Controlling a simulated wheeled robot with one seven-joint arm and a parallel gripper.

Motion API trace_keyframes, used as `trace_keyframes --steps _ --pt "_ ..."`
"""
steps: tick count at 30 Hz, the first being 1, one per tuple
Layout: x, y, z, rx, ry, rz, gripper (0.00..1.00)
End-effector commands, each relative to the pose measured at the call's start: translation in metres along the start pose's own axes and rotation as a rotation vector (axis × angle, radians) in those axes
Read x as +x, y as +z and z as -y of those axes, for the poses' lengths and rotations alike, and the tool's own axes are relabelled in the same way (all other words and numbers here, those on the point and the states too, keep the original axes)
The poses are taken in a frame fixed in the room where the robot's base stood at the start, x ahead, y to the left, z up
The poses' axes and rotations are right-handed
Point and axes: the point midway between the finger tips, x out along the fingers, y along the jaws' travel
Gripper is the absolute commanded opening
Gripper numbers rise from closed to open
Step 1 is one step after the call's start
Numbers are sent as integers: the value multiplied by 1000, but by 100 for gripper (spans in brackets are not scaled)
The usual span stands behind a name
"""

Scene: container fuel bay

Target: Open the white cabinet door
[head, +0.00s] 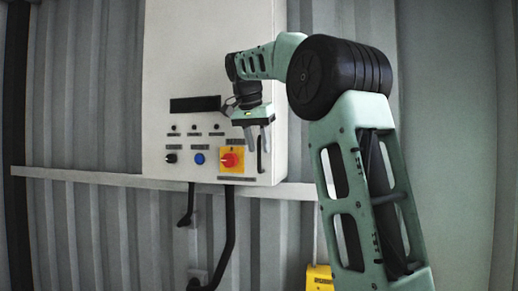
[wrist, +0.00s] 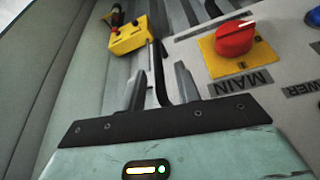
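The white cabinet (head: 215,60) hangs on the corrugated wall in the head view, and its front looks shut. Its black upright handle (head: 262,157) is near the lower right edge of the front. My gripper (head: 258,142) points down at the handle, with its two grey fingers apart. In the wrist view, the black handle (wrist: 159,73) shows between the open fingers of my gripper (wrist: 160,88). I cannot tell whether either finger touches it. The fingers hide part of the handle in the head view.
A red rotary switch (head: 230,160) on a yellow plate sits just left of the handle, with a blue button (head: 199,158) further left. A yellow box (wrist: 131,36) hangs beyond the cabinet, also low in the head view (head: 319,278).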

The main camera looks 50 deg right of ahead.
Motion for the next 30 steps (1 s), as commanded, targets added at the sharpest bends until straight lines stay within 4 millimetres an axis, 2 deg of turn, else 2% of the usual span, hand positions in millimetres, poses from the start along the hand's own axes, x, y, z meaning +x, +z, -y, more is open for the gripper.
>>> trace_keyframes --steps 6,14,15,18,26,30 --pt "15 0 0 0 0 0 33" --pt "16 0 0 0 -1 0 33" --pt "16 0 0 0 -1 0 27" --pt "16 0 0 0 -1 0 0" --pt "15 2 0 -1 -1 0 0" --pt "12 12 -1 -3 -2 0 0"
